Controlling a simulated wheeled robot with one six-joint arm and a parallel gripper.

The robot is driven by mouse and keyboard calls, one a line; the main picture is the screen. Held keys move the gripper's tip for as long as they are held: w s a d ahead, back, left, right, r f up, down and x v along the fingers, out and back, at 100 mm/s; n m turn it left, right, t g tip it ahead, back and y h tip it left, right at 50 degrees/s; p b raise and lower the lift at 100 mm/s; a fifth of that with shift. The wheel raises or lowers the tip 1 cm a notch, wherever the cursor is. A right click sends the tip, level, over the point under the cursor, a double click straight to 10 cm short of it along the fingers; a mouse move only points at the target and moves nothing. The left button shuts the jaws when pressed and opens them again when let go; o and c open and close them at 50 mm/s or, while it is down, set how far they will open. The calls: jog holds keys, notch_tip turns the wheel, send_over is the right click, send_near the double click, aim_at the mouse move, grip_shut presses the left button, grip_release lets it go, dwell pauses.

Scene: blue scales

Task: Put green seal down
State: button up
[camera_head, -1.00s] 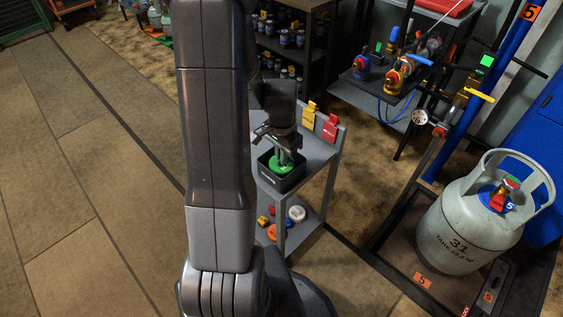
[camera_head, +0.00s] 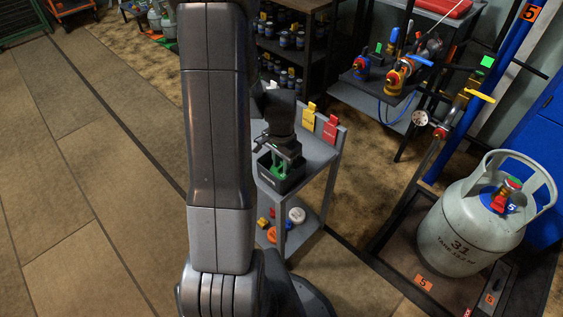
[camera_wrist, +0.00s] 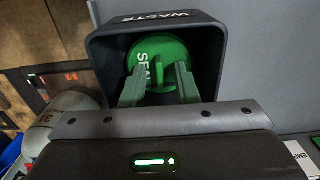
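The green seal (camera_wrist: 148,52) is a round disc with white "SEAL" lettering. In the wrist view it lies down inside a dark box marked "WASTE" (camera_wrist: 205,20). The same box (camera_head: 282,187) stands on the grey cart's top in the head view. My gripper (camera_wrist: 160,80) points down into the box, and its two fingers stand apart on either side of the seal's raised middle part. The fingers look open, with no clear grip on the seal. The fingers hide part of the seal. In the head view my gripper (camera_head: 284,165) is inside the box mouth.
The grey cart (camera_head: 318,150) carries a yellow tag (camera_head: 309,116) and a red tag (camera_head: 330,128) at its back edge. Its lower shelf holds several coloured caps (camera_head: 297,215). A grey gas cylinder (camera_head: 470,235) stands at the right. Open floor lies at left.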

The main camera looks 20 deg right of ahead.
aim_at(281, 165)
notch_tip(281, 165, up, 12)
jog(key=p, duration=0.2)
jog(key=shift+r+p, duration=0.15)
jog(key=shift+p, duration=0.2)
dwell(0.4)
